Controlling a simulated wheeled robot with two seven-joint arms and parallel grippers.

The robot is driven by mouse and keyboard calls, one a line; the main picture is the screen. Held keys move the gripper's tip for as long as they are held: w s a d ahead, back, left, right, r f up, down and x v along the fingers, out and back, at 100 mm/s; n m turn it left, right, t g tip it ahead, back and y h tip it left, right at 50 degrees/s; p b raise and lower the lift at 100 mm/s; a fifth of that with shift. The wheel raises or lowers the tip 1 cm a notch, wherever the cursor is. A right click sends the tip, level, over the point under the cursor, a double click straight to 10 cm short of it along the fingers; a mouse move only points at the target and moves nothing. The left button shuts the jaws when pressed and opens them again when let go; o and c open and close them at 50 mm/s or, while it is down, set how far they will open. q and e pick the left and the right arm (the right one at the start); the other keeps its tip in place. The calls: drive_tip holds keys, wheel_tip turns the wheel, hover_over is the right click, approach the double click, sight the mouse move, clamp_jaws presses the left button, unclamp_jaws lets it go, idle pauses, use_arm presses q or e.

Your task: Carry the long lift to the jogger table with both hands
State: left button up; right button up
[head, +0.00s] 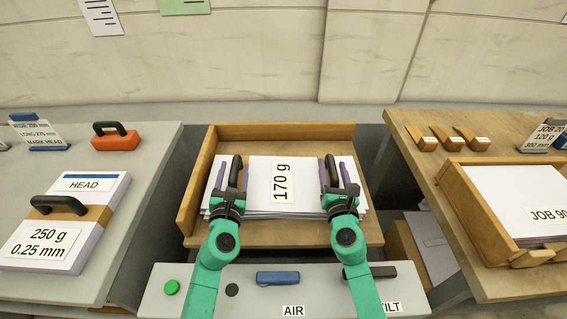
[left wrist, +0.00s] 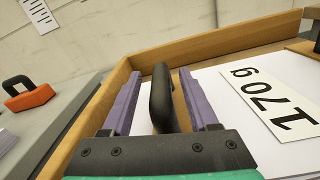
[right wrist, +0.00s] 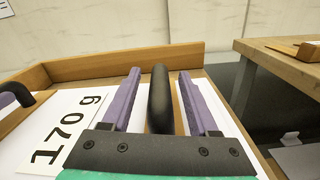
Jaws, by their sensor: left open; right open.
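The long lift is a stack of white paper (head: 255,205) with a "170 g" label (head: 282,182). It lies in a wooden tray-like table with raised back and left walls (head: 282,132), which I take to be the jogger table. A black handle stands at each end of the stack. My left gripper (head: 230,175) is open, its purple fingers on either side of the left handle (left wrist: 161,95). My right gripper (head: 340,175) is open, its fingers on either side of the right handle (right wrist: 159,95). Whether the fingers touch the handles I cannot tell.
A grey table (head: 155,160) at left holds a "250 g" stack (head: 90,207) and an orange handled block (head: 115,140). A wooden table (head: 415,125) at right holds a paper tray (head: 465,205). A grey panel (head: 210,290) with buttons and "AIR" and "TILT" labels is in front.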

use_arm(q)
drive_tip(key=s, duration=1.1)
drive_tip(key=shift+s+d+r, duration=0.1)
use_arm(e)
drive_tip(key=shift+s, duration=0.2)
drive_tip(key=s, duration=1.1)
drive_tip(key=shift+s+d, duration=0.1)
drive_tip(key=shift+s, duration=0.4)
